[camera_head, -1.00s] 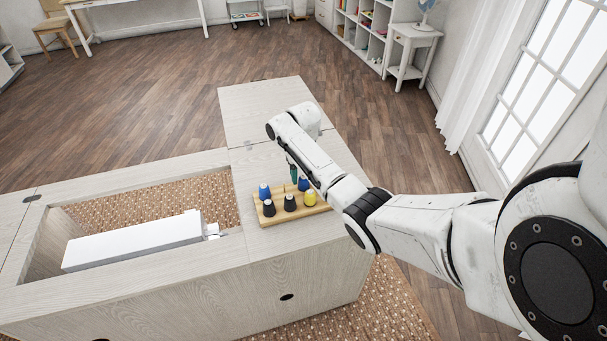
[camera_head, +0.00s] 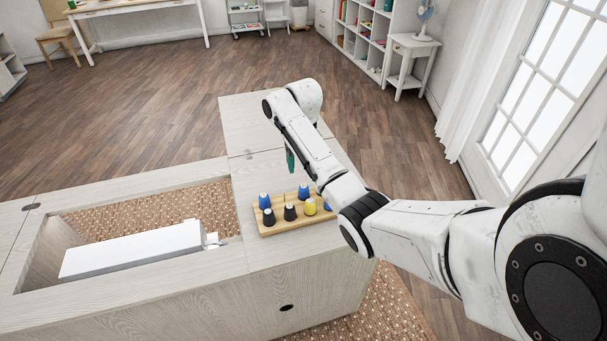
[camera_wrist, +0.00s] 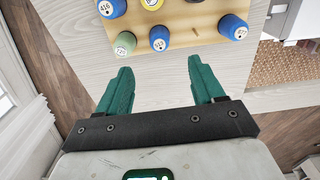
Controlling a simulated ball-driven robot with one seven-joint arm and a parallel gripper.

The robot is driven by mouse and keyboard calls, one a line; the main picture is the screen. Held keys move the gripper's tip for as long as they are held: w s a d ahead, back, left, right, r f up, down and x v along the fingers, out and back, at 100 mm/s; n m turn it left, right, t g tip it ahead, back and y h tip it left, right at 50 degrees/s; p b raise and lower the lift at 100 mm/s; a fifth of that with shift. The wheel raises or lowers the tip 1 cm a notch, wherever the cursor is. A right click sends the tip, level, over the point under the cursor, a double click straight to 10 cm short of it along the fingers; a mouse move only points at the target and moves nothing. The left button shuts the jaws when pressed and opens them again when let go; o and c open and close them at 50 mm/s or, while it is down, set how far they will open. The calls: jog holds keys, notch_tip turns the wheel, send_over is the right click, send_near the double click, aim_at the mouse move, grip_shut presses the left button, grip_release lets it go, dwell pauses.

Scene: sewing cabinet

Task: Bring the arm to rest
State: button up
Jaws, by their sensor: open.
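My arm reaches in from the right over the sewing cabinet (camera_head: 262,178), bent down at the wrist. My gripper (camera_wrist: 162,78) has green fingers that stand apart with nothing between them in the wrist view. In the head view only a bit of one green finger (camera_head: 290,160) shows beside my arm, above the cabinet top behind the spool rack. The wooden rack (camera_head: 278,227) holds several spools: blue (camera_head: 264,201), black (camera_head: 290,212) and yellow (camera_head: 310,207). In the wrist view a pale green spool (camera_wrist: 125,43) also stands there, just beyond the fingertips and apart from them.
A white sewing machine (camera_head: 135,248) lies in the cabinet's opening, left of the rack. The cabinet's far leaf (camera_head: 245,115) is bare. A white side table (camera_head: 410,65) with a fan, shelves (camera_head: 360,30) and a window (camera_head: 540,85) stand farther off.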

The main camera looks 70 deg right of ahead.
jog(key=shift+r, duration=0.9)
jog(key=a+f+n, duration=0.1)
jog(key=a+f, duration=0.2)
jog(key=a, duration=0.5)
jog(key=a+f+n, duration=0.2)
jog(key=a+f, duration=0.2)
jog(key=a, duration=0.4)
jog(key=a+f+n+t, duration=0.1)
jog(key=a+f, duration=0.2)
jog(key=a, duration=0.5)
jog(key=shift+s+a+f+y, duration=0.15)
jog(key=shift+a+f+y, duration=0.15)
jog(key=shift+y, duration=0.1)
jog(key=s+a+n, duration=0.2)
jog(key=s+a, duration=0.3)
jog(key=s, duration=0.3)
jog(key=s+a+n+h, duration=0.1)
jog(key=s+a+n, duration=0.2)
jog(key=s, duration=0.6)
jog(key=a, duration=0.2)
jog(key=shift+s+a, duration=0.15)
jog(key=shift+a, duration=0.25)
jog(key=shift+f, duration=0.1)
